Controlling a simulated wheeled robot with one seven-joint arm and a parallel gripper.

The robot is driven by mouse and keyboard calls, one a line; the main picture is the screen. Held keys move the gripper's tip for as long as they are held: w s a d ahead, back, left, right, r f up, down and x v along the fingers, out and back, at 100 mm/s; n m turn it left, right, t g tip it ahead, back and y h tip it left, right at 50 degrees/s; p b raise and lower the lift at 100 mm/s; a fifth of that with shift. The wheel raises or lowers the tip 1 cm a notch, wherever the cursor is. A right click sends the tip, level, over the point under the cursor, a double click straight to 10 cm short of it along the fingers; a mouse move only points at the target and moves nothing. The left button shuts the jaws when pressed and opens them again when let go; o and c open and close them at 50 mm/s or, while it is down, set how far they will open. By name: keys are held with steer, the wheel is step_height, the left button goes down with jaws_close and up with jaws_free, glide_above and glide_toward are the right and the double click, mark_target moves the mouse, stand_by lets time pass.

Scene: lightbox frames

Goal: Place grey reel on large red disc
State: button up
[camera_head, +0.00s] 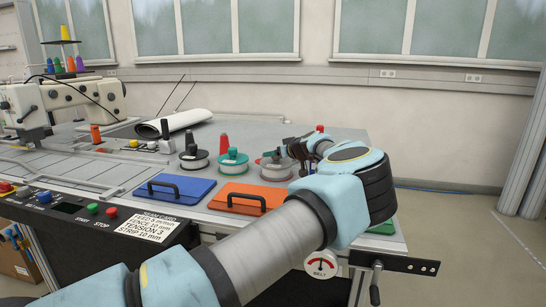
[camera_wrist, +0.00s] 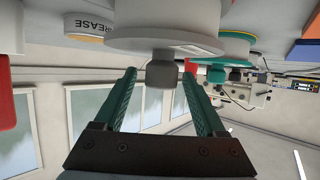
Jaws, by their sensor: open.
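The grey reel (camera_head: 276,170) stands on the table at the right of a row of reels, partly hidden by my gripper. In the wrist view it is a pale round reel (camera_wrist: 165,42) with a grey knob. My gripper (camera_head: 278,153) is open at this reel. In the wrist view, my gripper's (camera_wrist: 159,74) teal fingers stand on either side of the grey knob, with gaps showing. I cannot make out a large red disc in either view.
A green-topped reel (camera_head: 234,161) and a dark-knobbed reel (camera_head: 194,159) stand to the left. Blue (camera_head: 176,188) and orange (camera_head: 247,198) handled panels lie in front. A grease tin (camera_wrist: 88,24) is beside the grey reel. The sewing machine (camera_head: 70,97) stands far left.

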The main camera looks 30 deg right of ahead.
steer(key=b+v, duration=0.2)
steer(key=v, duration=0.7)
steer(key=shift+b, duration=0.35)
steer(key=shift+s, duration=0.15)
